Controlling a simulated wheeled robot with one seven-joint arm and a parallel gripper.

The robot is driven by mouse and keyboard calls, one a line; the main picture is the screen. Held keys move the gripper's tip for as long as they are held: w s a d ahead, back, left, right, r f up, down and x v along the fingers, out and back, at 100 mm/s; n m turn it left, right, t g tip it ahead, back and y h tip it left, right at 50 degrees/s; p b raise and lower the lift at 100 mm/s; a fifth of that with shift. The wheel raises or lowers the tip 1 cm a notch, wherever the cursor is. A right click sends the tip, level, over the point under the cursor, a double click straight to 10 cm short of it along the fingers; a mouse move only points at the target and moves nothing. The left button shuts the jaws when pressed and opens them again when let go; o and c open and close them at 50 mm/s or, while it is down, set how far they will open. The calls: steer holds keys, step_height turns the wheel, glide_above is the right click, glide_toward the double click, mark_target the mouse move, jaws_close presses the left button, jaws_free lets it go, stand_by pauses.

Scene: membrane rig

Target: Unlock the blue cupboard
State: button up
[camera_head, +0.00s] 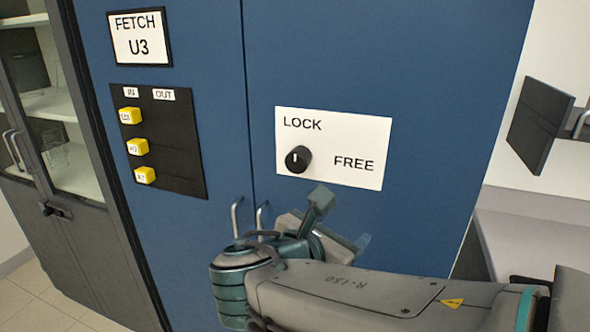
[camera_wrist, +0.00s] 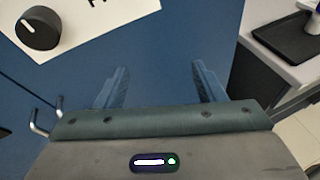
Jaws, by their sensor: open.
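The blue cupboard (camera_head: 430,70) fills the middle of the head view, with its two doors shut. A white plate (camera_head: 345,125) on the right door reads LOCK at the top left and FREE at the right. A black round knob (camera_head: 298,159) sits on the plate, its white mark pointing up towards LOCK. In the wrist view the knob (camera_wrist: 38,28) is at the upper left. My gripper (camera_wrist: 162,82) is open and empty, in front of the right door and to the lower right of the knob, apart from it. Two metal door handles (camera_head: 262,215) are partly hidden behind my arm.
A sign (camera_head: 138,37) reads FETCH U3. A black IN/OUT panel (camera_head: 182,150) below it holds three yellow tags (camera_head: 137,146) in the IN column. A grey glass-fronted cabinet (camera_head: 45,130) stands left. A counter (camera_head: 540,235) and a dark panel (camera_head: 541,118) are right.

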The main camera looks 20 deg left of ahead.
mark_target(295, 163)
steer(key=s+a+r+n+t+y, duration=0.2)
steer(key=a+r+n, duration=0.1)
steer(key=a+n, duration=0.15)
steer(key=s+a+r+n+t+y, duration=0.2)
steer(key=a+r+n+t, duration=0.1)
steer(key=a, duration=0.3)
steer(key=shift+m, duration=0.25)
steer(key=w, duration=0.9)
steer(key=w+p, duration=0.1)
steer(key=w, duration=0.3)
steer(key=shift+w+d+f, duration=0.3)
steer(key=shift+w, duration=0.05)
steer(key=c, duration=1)
